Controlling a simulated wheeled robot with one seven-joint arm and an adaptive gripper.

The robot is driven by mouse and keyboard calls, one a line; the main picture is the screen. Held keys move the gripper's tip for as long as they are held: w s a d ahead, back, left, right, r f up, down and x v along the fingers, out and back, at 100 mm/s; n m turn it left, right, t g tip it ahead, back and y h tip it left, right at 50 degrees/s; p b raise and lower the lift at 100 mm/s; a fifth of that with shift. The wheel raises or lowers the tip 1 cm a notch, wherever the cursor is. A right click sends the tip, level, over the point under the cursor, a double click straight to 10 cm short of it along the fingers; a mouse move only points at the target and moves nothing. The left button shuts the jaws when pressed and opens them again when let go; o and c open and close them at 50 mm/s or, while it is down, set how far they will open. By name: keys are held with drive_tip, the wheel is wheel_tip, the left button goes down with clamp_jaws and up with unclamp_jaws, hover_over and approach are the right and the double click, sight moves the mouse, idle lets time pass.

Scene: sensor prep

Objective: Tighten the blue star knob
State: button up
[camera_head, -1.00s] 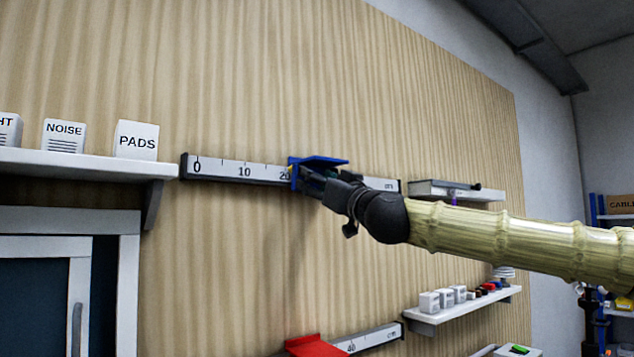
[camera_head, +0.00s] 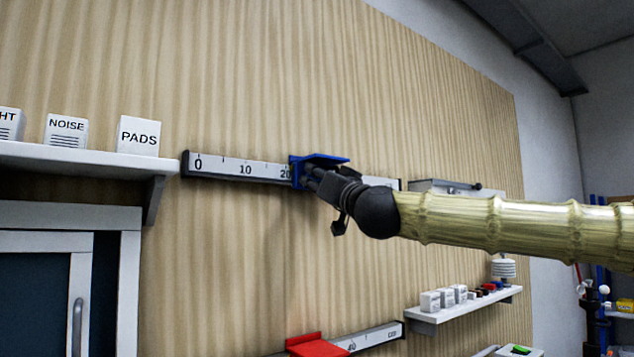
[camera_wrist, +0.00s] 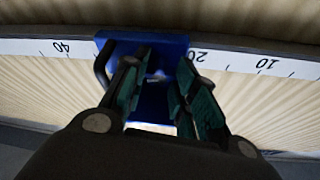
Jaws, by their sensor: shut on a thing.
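A blue carriage (camera_head: 325,159) with a flat top plate sits on the upper ruler rail (camera_head: 228,168), just past the 20 mark. In the wrist view the blue carriage (camera_wrist: 172,44) fills the middle of the rail. My gripper (camera_head: 308,178) is at the front of the carriage, under its plate. In the wrist view my gripper (camera_wrist: 160,72) has its dark green fingers on both sides of a small part at the carriage front, shut on it. This is where the blue star knob is; the fingers and shadow hide most of it, so its shape cannot be made out.
A lower rail (camera_head: 375,337) carries a red carriage (camera_head: 317,345). A white shelf (camera_head: 80,160) with labelled boxes is left of the upper rail. A small shelf (camera_head: 465,307) with boxes is at lower right. The wooden panel between the rails is clear.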

drive_tip(key=o, duration=1.1)
drive_tip(key=shift+c, duration=0.2)
drive_tip(key=shift+d, duration=0.1)
drive_tip(key=v, duration=1.2)
